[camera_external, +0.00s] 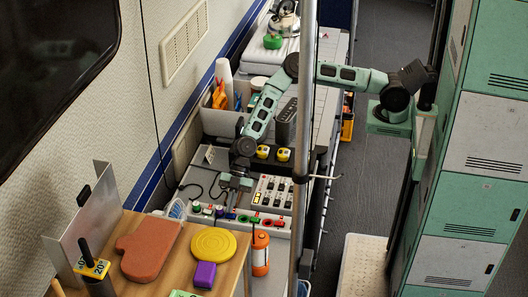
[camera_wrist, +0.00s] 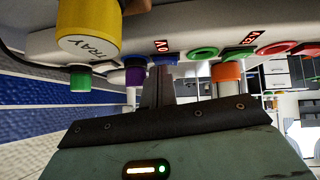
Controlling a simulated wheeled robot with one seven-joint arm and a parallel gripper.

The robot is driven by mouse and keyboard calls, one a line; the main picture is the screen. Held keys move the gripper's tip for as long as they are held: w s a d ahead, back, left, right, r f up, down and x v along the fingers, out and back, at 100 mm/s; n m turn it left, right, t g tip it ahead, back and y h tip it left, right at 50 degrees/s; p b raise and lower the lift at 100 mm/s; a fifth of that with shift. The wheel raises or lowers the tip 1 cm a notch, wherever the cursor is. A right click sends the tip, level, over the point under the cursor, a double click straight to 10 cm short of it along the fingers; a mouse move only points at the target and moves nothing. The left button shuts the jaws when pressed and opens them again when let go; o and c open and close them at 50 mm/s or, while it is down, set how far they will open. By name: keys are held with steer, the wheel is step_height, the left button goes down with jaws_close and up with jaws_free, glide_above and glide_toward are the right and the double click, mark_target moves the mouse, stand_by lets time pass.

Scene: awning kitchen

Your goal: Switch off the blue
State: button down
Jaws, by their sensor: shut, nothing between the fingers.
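A grey control panel (camera_external: 275,190) stands on the counter, with coloured knobs or rings along its front edge. The blue one (camera_wrist: 165,58) shows in the wrist view just past my fingertips, between a purple one (camera_wrist: 135,62) and a green one (camera_wrist: 204,53). In the external view the blue piece (camera_external: 231,214) is small, right below my gripper (camera_external: 233,200). My gripper is shut and empty, and its fingers (camera_wrist: 158,85) point at the panel's front edge near the blue ring. I cannot tell whether they touch it. Which position the blue control is in is too small to tell.
Red rings (camera_wrist: 275,48) and an orange piece (camera_wrist: 228,70) sit to the right. A yellow cylinder (camera_wrist: 88,30) hangs close at upper left. An orange bottle (camera_external: 260,254) stands in front of the panel. A wooden table (camera_external: 140,221) and a vertical pole (camera_external: 302,150) are nearby.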

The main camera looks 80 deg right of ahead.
steer(key=shift+s+f, duration=0.2)
steer(key=shift+s, duration=0.75)
step_height(320, 180, up, 5)
steer(key=shift+s+f+p, duration=0.15)
steer(key=shift+f+p, duration=0.05)
steer(key=shift+p, duration=0.6)
steer(key=w+b+v, duration=0.1)
steer(key=b+v, duration=0.1)
steer(key=v, duration=0.7)
steer(key=shift+s+d+r+b, duration=0.25)
steer(key=shift+s+d+b, duration=0.1)
steer(key=shift+s, duration=0.2)
steer(key=shift+w+f+b, duration=0.1)
steer(key=shift+b, duration=0.2)
